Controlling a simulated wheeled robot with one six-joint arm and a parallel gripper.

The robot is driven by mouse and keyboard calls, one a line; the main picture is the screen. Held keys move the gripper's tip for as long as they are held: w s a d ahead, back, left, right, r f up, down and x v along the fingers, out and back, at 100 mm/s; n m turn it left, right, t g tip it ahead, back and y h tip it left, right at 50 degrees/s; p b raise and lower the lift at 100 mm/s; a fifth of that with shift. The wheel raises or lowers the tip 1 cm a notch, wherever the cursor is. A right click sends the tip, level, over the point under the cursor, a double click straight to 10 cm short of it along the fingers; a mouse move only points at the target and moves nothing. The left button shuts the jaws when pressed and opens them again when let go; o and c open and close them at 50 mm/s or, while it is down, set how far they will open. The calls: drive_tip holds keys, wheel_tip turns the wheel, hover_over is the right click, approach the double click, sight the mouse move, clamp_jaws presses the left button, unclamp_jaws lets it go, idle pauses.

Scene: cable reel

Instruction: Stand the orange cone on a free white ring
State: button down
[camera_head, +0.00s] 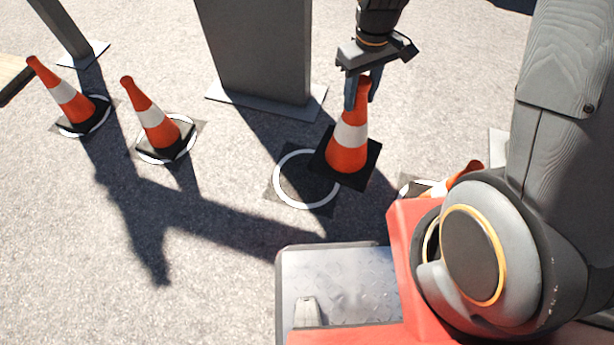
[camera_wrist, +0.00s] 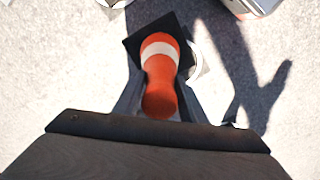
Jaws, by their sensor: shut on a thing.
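My gripper (camera_head: 358,92) is shut on the top of an orange cone (camera_head: 348,135) with a white band and a black square base. The cone hangs upright, and its base overlaps the right part of a free white ring (camera_head: 278,184) on a dark square patch in the head view. Whether the base touches the ground I cannot tell. In the wrist view the held cone (camera_wrist: 160,75) is between my fingers, and a bit of a white ring (camera_wrist: 195,62) shows beside its base. Two other cones (camera_head: 66,95) (camera_head: 152,118) stand on white rings at the left.
A further orange cone (camera_head: 466,174) shows at the right, partly hidden by my arm, near another white ring (camera_head: 404,190). A grey panel (camera_head: 258,50) on a flat base stands behind the free ring. A grey post (camera_head: 62,25) stands at the upper left. Pavement at the lower left is clear.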

drive_tip(key=w+a+f+n, duration=0.3)
drive_tip(key=a+f+n, duration=0.4)
drive_tip(key=a+n, duration=0.45)
wheel_tip(320, 180, down, 10)
drive_tip(key=b, duration=0.3)
drive_tip(key=shift+a+m+b, duration=0.3)
drive_tip(key=shift+m+b, duration=0.05)
drive_tip(key=shift+m, duration=0.1)
drive_tip(key=shift+f, duration=0.1)
drive_tip(key=c, duration=1.1)
unclamp_jaws()
